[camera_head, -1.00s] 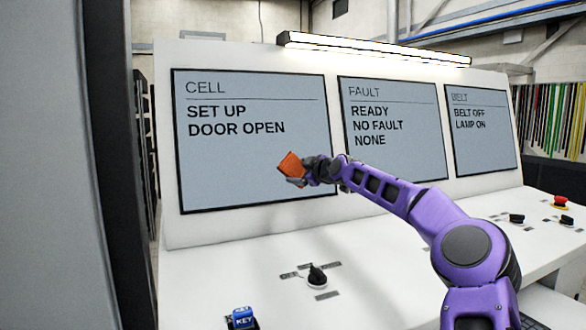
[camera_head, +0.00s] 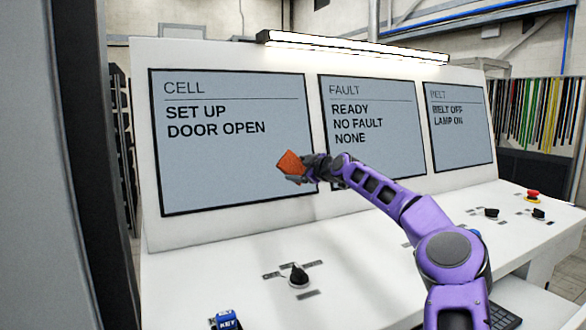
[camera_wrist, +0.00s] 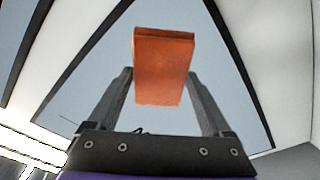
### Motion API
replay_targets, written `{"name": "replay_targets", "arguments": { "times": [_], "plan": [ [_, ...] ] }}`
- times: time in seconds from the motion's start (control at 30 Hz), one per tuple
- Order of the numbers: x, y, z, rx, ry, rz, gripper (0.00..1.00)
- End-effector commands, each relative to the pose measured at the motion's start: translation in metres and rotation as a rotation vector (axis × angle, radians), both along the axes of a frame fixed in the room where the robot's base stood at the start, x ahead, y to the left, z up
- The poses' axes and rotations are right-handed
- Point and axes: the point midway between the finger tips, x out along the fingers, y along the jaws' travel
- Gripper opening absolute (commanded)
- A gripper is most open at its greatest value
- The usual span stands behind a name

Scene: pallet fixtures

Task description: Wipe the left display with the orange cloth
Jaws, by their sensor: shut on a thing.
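The left display (camera_head: 225,165), headed CELL, reads SET UP and DOOR OPEN on a grey-blue screen with a black frame. The orange cloth (camera_head: 291,163) is a folded block in front of the lower right part of this display. It also shows between the fingers in the wrist view (camera_wrist: 163,68). My gripper (camera_head: 298,172) is shut on the cloth, with a dark finger at each side of it (camera_wrist: 163,85). In the wrist view a grey screen lies behind the cloth. I cannot tell whether the cloth touches the screen.
The FAULT display (camera_head: 370,125) and BELT display (camera_head: 460,130) stand to the right. A black knob (camera_head: 298,275) and a blue KEY item (camera_head: 226,320) are on the white desk below. A red button (camera_head: 532,196) and small black knobs sit further right.

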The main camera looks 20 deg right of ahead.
Motion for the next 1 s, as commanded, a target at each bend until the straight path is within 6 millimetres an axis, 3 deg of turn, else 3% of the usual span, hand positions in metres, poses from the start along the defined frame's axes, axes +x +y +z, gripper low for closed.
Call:
{"name": "replay_targets", "arguments": {
  "times": [0.2,0.47,1.0],
  "plan": [
    [0.005,-0.016,-0.001,0.002,0.0,-0.001,0.39],
    [0.003,-0.018,-0.002,-0.002,0.0,0.0,0.39],
    [-0.003,0.02,-0.002,-0.002,0.0,0.001,0.39]
  ]
}}
